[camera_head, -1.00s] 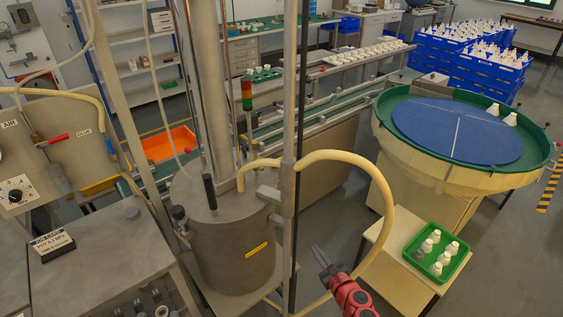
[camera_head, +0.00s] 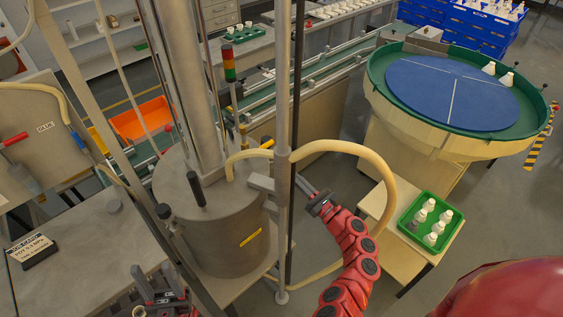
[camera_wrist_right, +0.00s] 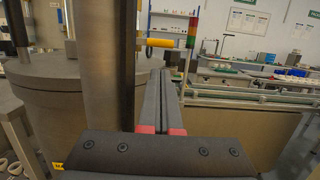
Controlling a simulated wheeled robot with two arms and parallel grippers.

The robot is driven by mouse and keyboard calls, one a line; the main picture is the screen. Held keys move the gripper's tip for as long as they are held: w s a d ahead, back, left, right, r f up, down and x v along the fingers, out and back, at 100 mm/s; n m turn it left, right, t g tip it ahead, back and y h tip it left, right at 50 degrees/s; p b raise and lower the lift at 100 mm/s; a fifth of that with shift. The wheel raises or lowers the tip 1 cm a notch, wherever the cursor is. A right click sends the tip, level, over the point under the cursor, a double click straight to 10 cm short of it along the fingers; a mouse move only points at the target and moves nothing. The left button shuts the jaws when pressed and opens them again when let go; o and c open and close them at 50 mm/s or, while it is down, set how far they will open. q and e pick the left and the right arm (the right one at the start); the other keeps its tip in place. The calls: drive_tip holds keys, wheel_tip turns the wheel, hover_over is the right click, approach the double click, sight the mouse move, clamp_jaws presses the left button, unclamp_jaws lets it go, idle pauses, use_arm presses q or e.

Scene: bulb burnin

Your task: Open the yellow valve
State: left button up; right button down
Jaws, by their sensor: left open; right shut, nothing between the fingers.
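The yellow valve handle (camera_head: 267,143) is a short bar lying about level behind the tank (camera_head: 222,232), close to the upright post. In the right wrist view the yellow handle (camera_wrist_right: 160,43) is ahead of the fingers, beside the steel post. My right gripper (camera_head: 305,183) reaches in from the lower right, just right of the post, shut and empty. In the right wrist view its fingertips (camera_wrist_right: 158,76) are together, below the handle and apart from it. My left gripper (camera_head: 160,285) is open and empty at the lower left, in front of the tank.
The steel post (camera_head: 284,100) and a cream hose (camera_head: 375,185) stand close around my right arm. A red handle (camera_head: 15,140) and a blue handle (camera_head: 78,140) are on the left panel. A green tray (camera_head: 430,222) of bulbs and a round table (camera_head: 455,95) are at the right.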

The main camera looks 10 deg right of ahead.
sight(266, 145)
drive_tip(key=p+x, duration=0.1)
drive_tip(key=x, duration=0.8)
drive_tip(key=shift+w+r, duration=0.2)
drive_tip(key=shift+a, duration=0.15)
